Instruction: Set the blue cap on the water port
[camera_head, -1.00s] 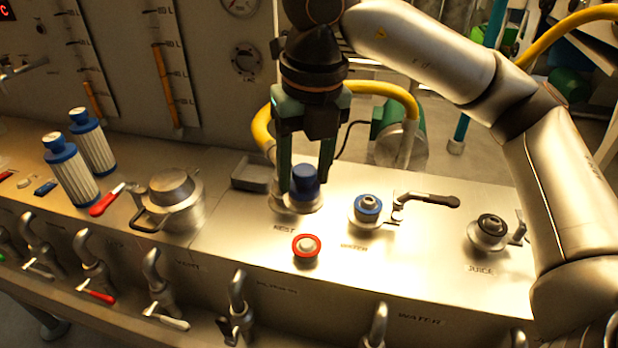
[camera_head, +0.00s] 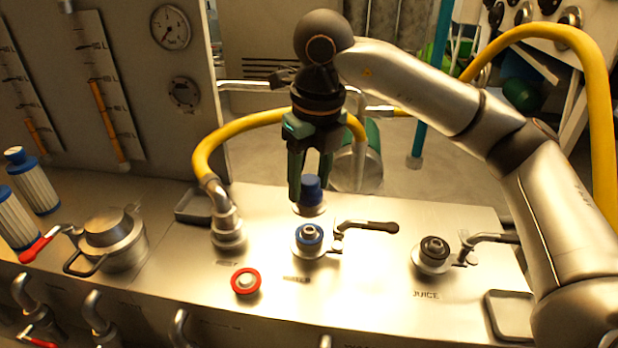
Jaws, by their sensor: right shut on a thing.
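The blue cap (camera_head: 312,188) has a pale metal lower rim and is upright. My right gripper (camera_head: 309,182) is shut on it, one finger on each side. The water port (camera_head: 309,236) is a metal fitting with a blue ring, on the steel counter. The cap appears just above the port in the picture, apart from it. How high it hangs, and whether it is behind the port, is hard to tell. The port's top is uncovered. My left gripper is not in view.
A yellow hose (camera_head: 238,131) ends in a metal coupling (camera_head: 227,222) left of the water port. A black-handled lever (camera_head: 367,226) sits beside the port. The juice port (camera_head: 433,253) is farther right. A red-ringed button (camera_head: 246,281) is in front; a lidded pot (camera_head: 112,238) is left.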

